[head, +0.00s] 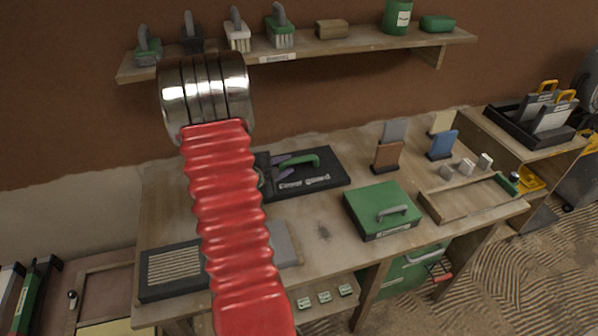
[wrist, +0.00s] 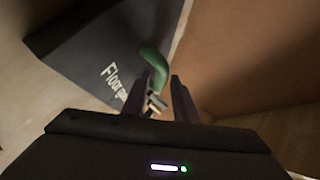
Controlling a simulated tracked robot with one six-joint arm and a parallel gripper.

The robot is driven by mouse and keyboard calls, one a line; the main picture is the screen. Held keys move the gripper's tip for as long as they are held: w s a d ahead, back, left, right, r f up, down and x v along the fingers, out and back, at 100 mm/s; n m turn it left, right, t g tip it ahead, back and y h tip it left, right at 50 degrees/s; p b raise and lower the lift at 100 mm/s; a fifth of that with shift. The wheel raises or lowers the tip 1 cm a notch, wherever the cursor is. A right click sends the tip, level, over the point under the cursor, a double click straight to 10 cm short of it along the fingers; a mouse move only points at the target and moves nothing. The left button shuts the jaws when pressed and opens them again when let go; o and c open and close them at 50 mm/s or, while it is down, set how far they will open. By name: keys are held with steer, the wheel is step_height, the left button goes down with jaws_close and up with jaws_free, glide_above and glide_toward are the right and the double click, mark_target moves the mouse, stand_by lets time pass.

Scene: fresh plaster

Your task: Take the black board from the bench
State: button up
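The black board (head: 325,181), lettered "Floor guard" on its face, lies flat on the bench (head: 330,235) near the wall. It has a green handle (head: 305,160). In the wrist view the board (wrist: 85,50) fills the upper left, and its green handle (wrist: 154,68) stands up just beyond my fingertips. My gripper (wrist: 158,90) is open, its two dark fingers apart, with the near end of the handle lined up between them. In the head view my red arm hides the board's left part, and only bits of purplish fingers show beside the handle.
A green case (head: 378,212) sits to the right of the board. A ribbed black-framed panel (head: 172,273) lies front left. A wooden tray (head: 470,205) and small blocks stand at the right. A shelf (head: 350,43) with brushes hangs above on the wall.

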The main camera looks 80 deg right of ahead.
mark_target(292, 162)
steer(key=shift+x, duration=2.65)
steer(key=shift+s+r, duration=0.15)
steer(key=shift+r, duration=0.05)
steer(key=shift+c, duration=0.4)
jaws_close()
